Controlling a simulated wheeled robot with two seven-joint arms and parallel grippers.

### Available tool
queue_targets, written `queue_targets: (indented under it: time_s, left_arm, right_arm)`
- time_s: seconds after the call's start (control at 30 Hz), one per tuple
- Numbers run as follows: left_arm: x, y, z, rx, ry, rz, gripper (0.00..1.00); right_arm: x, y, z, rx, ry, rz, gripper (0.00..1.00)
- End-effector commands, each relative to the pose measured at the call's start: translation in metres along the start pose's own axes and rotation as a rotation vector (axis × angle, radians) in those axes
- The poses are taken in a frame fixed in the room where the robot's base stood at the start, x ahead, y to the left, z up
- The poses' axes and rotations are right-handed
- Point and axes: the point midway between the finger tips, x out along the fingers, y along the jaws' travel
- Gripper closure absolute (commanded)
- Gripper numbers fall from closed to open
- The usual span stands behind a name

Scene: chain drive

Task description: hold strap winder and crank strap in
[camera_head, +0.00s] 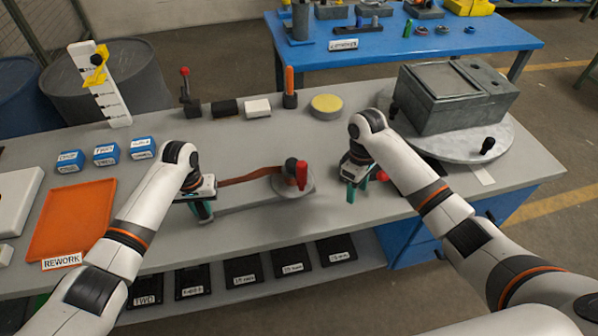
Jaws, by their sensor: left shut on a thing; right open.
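The strap winder stands mid-table, with a round grey drum (302,187), a dark hub and an upright red crank handle (302,175). A long grey bar (245,203) runs left from the drum along the table. A brown strap (250,176) stretches from the drum left towards my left gripper. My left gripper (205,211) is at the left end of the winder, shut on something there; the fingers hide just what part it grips. My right gripper (360,187) is open, right of the drum and apart from the crank handle. A red piece (382,176) shows beside it, partly hidden.
An orange tray (72,220) marked REWORK lies at left, with blue boxes (105,154) behind it. Small blocks (257,108) and a yellow-topped disc (327,104) stand at the back. A grey casting (452,95) sits on a round turntable (460,140) at right.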

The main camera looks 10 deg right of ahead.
Motion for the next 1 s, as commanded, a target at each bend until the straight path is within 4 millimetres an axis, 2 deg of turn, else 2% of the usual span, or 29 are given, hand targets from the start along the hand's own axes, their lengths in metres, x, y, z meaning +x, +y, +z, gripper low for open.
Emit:
queue_targets:
  time_s: [0.03,0.1,0.2,0.3,0.4,0.47,0.57,1.0]
  left_arm:
    - [0.001,0.000,-0.001,0.003,0.002,0.002,1.00]
    - [0.001,0.000,-0.001,0.003,0.002,0.002,1.00]
    - [0.001,0.000,-0.001,0.003,0.002,0.002,1.00]
    - [0.001,0.000,-0.001,0.003,0.002,0.002,1.00]
    - [0.001,0.000,-0.001,0.003,0.002,0.002,1.00]
    - [0.001,0.000,-0.001,0.003,0.003,0.002,1.00]
    - [0.001,0.000,-0.001,0.004,0.003,0.002,1.00]
    - [0.001,0.000,-0.001,0.005,0.003,0.002,1.00]
  right_arm:
    - [-0.035,0.009,0.021,-0.140,-0.090,0.019,0.53]
    - [-0.074,0.025,0.041,-0.331,-0.192,0.042,0.53]
    - [-0.120,0.046,0.058,-0.559,-0.306,0.053,0.53]
    - [-0.149,0.061,0.066,-0.713,-0.379,0.053,0.53]
    - [-0.163,0.070,0.069,-0.797,-0.416,0.051,0.53]
    - [-0.164,0.073,0.071,-0.819,-0.424,0.052,0.53]
    - [-0.154,0.077,0.074,-0.825,-0.427,0.055,0.53]
    - [-0.078,0.093,0.103,-0.820,-0.425,0.054,0.53]
